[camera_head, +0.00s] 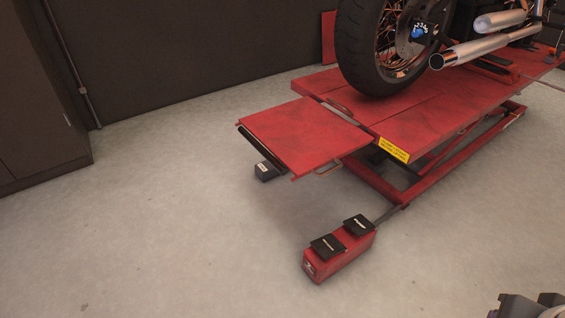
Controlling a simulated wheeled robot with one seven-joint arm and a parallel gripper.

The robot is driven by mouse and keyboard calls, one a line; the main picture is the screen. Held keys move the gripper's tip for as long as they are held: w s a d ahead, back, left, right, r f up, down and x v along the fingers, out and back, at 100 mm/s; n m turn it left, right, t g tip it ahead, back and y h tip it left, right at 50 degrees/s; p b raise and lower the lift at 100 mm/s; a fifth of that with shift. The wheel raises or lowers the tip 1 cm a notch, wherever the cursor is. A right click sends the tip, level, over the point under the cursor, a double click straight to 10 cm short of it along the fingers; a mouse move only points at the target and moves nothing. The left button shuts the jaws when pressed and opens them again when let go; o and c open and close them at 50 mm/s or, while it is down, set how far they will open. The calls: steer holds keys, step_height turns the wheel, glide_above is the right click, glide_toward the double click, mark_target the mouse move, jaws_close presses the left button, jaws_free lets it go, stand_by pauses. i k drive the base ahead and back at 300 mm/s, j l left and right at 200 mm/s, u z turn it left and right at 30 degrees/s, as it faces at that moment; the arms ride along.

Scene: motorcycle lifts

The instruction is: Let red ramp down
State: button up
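The red ramp (303,133) sticks out level from the rear end of the raised red lift platform (405,108), clear of the floor. A red pedal box (338,252) with two black pedals, a front-left one (327,247) and a back-right one (358,225), stands on the floor in front of the lift. The pedal labels are too small to read surely. My gripper (531,306) shows only partly at the bottom right corner, apart from the ramp and pedals. Its fingertips are cut off or unclear.
A motorcycle stands on the lift, its rear wheel (377,45) near the ramp. A small black box (266,171) shows under the ramp's left edge. A dark cabinet (38,100) stands at left. The floor (160,240) at front left is clear.

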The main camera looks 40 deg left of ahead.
mark_target(305, 135)
steer(key=u, duration=1.1)
steer(key=i+j, duration=0.15)
steer(key=i, duration=0.25)
